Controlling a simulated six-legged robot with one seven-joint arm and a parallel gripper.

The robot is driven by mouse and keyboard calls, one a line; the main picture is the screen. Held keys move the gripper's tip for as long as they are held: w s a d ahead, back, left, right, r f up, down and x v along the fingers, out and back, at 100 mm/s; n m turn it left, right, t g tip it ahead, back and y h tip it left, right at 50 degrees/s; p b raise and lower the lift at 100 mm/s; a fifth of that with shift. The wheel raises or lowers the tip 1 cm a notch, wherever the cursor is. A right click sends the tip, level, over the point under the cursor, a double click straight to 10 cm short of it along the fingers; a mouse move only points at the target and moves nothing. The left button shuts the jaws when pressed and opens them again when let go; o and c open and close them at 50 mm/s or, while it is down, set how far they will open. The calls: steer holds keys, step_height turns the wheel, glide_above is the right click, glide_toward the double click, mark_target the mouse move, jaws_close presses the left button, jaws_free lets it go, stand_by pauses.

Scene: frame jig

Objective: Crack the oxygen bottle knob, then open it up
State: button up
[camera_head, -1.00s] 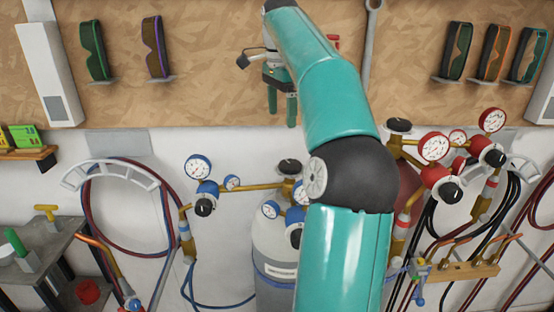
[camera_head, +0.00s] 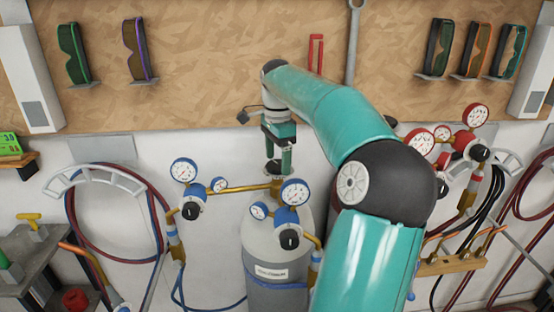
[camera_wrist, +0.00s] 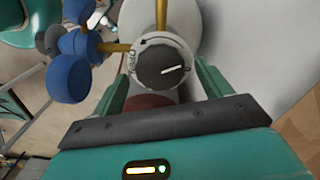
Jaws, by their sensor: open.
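The oxygen bottle (camera_head: 275,268) is a grey cylinder with blue-rimmed gauges and a brass pipe at its top. Its round dark knob (camera_wrist: 161,66) has a white line on its face and sits on a pale disc marked OPEN with a curved arrow. My gripper (camera_head: 278,164) points down at the bottle top in the head view, where its fingers largely hide the knob. In the wrist view, my gripper's green fingers are open, one on each side of the knob, with visible gaps. I cannot tell how deep the fingers reach.
Blue gauges (camera_head: 294,192) stand close to my gripper at right, with another gauge (camera_head: 184,170) at left. Red gauges (camera_head: 420,141) are behind my arm. A hose coil (camera_head: 110,210) hangs at left.

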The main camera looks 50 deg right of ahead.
steer(key=shift+a+f, duration=0.1)
steer(key=shift+f, duration=0.35)
steer(key=c, duration=1)
